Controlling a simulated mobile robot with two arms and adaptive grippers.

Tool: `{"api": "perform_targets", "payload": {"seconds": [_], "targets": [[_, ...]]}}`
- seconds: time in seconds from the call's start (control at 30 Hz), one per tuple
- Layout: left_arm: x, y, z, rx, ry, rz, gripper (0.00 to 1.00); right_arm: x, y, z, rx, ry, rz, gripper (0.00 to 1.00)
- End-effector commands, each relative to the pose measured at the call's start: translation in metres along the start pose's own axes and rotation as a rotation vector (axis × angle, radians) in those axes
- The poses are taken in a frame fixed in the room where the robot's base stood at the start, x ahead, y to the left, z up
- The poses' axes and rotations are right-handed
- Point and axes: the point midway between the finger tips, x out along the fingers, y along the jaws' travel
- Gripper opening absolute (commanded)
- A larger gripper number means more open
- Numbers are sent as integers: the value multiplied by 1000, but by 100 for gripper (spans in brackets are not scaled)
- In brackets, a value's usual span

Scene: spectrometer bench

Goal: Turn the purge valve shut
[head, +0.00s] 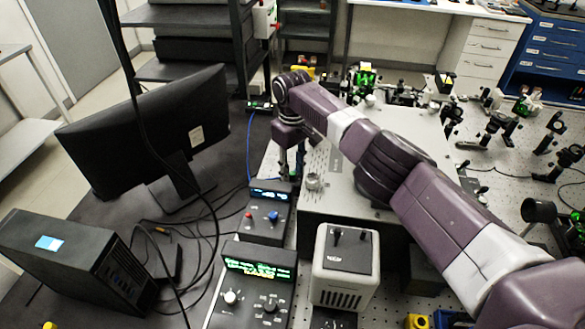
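My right arm reaches in from the lower right across the large grey box (345,212). Its wrist bends down at the box's left side. My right gripper (291,172) points down there, small and dark, and I cannot tell whether its fingers are open or shut. A small silver fitting (313,182) stands on the box top just right of the gripper, seemingly apart from it. I cannot make out for sure which part is the purge valve; the gripper may cover it. My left gripper is not in view.
A small controller (266,212) with red and blue knobs sits close below the gripper. A larger display unit (252,285) and a white-grey instrument (345,265) stand nearer. A monitor (150,130) and a black computer (75,265) are left. Optics crowd the perforated bench (490,190) at right.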

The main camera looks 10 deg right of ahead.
Motion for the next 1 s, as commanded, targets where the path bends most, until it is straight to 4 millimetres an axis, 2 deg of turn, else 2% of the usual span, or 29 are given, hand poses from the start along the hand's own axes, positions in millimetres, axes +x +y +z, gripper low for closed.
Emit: {"api": "perform_targets", "payload": {"seconds": [0.1, 0.4, 0.67, 1.0], "targets": [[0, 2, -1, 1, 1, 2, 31, 0, 0, 0, 0, 0, 0, 31], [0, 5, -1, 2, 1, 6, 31, 0, 0, 0, 0, 0, 0, 0], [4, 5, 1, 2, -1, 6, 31, 1, 0, -1, -51, 2, -2, 0], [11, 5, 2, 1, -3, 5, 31, 0, -1, -1, -352, 3, -1, 0]]}}
